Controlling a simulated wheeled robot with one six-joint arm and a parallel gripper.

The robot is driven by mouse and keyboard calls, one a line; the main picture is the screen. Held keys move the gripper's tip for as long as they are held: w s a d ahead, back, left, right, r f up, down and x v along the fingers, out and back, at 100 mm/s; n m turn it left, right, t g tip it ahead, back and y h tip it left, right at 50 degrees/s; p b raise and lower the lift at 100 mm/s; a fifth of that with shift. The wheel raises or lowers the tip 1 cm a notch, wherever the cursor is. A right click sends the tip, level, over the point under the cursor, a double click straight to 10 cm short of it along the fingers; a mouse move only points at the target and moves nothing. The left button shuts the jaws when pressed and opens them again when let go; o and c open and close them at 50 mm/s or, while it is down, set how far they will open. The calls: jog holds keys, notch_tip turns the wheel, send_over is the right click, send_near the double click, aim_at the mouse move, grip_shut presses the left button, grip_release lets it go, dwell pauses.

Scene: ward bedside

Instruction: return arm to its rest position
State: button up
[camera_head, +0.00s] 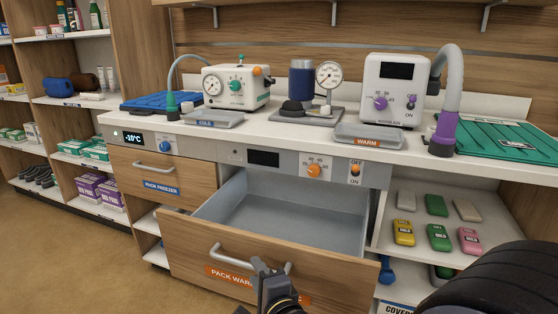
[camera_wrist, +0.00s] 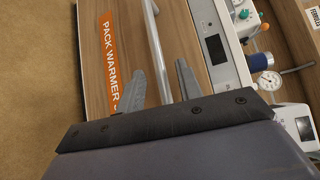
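My gripper (camera_head: 262,266) is low in front of the open pack warmer drawer (camera_head: 275,283), close to its bar handle (camera_head: 228,254). In the wrist view my gripper (camera_wrist: 159,66) has its two fingers apart, one on each side of the handle (camera_wrist: 156,40). I see gaps between the fingers and the bar, and nothing is clamped. How far the fingers reach past the bar cannot be told. The drawer is pulled well out, and the visible part of its grey inside is empty. My dark arm fills the lower right corner of the head view.
The pack freezer drawer (camera_head: 162,173) is shut. The counter above holds a cold tray (camera_head: 212,120), a warm tray (camera_head: 371,136), machines and a gauge. Open shelves with coloured packs (camera_head: 438,237) stand right of the drawer, near my arm. The floor at left is clear.

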jog(key=x, duration=0.3)
jog(key=shift+w+f, duration=0.1)
jog(key=shift+w, duration=0.35)
